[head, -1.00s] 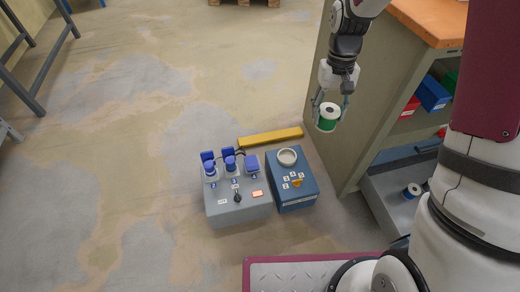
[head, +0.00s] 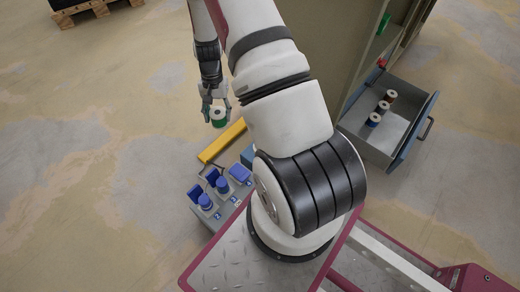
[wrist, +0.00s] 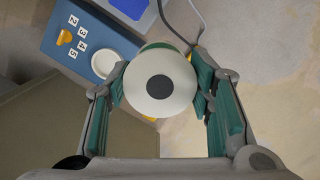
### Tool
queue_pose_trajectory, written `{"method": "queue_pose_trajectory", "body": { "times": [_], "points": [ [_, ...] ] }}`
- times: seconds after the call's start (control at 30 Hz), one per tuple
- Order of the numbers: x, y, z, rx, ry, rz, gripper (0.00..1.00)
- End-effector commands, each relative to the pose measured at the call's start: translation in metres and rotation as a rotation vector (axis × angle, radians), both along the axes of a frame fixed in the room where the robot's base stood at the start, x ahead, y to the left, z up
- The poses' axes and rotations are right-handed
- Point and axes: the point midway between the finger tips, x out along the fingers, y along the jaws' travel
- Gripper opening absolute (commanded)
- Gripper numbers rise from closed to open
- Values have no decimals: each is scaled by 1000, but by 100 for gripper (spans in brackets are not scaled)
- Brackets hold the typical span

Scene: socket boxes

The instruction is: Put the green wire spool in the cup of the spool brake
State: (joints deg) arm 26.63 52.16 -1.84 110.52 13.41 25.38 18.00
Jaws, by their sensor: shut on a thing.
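The green wire spool (head: 219,121) has a pale round end with a dark centre hole. My gripper (head: 217,106) is shut on it, and the spool hangs upright below the fingers. In the wrist view the spool (wrist: 160,84) sits between the two green finger pads of my gripper (wrist: 161,96). The spool brake is a blue box (wrist: 55,28) with an orange knob and number labels. Its pale round cup (wrist: 107,63) shows left of the spool, partly covered by a finger. In the head view my arm hides most of the blue box (head: 247,155) and the whole cup.
A grey box (head: 212,219) with blue sockets stands beside the spool brake. A yellow bar (head: 222,141) lies on the floor behind them.

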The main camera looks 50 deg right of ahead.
Motion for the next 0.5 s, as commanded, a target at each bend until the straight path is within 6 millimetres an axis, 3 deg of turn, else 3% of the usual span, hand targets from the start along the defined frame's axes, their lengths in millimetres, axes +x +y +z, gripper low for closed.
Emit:
{"method": "queue_pose_trajectory", "body": {
  "times": [0.03, 0.2, 0.5],
  "points": [
    [-19, -21, -22, 4, 8, -124, 13],
    [-72, -71, -79, 4, 6, -490, 13],
    [-163, -109, -149, 6, 4, -974, 13]
  ]
}}
